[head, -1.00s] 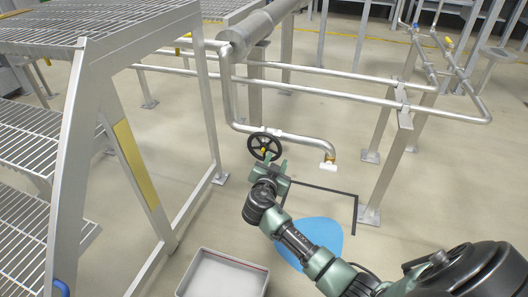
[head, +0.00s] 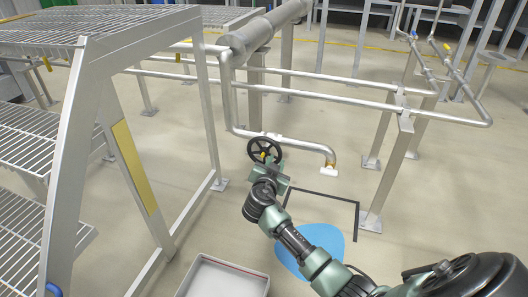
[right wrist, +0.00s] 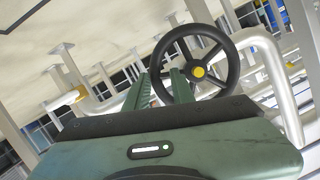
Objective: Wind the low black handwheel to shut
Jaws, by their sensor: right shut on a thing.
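The low black handwheel (head: 251,153) sits on the low pipe run, with a yellow hub and several spokes. It shows larger in the right wrist view (right wrist: 233,68), where its rim passes between my right gripper's two green fingers. My right gripper (head: 269,168) reaches it from the near side and is shut on the rim. In the right wrist view my right gripper (right wrist: 159,84) has its fingers at the left part of the rim. The exact contact is partly hidden by the fingers. My left gripper is not in view.
A pale pipe (head: 305,144) runs right from the wheel to a white-ended outlet (head: 329,171). A blue patch (head: 325,238) and a dark floor outline (head: 327,195) lie below. A grey tray (head: 190,280) stands at the front. Metal steps (head: 65,200) stand left.

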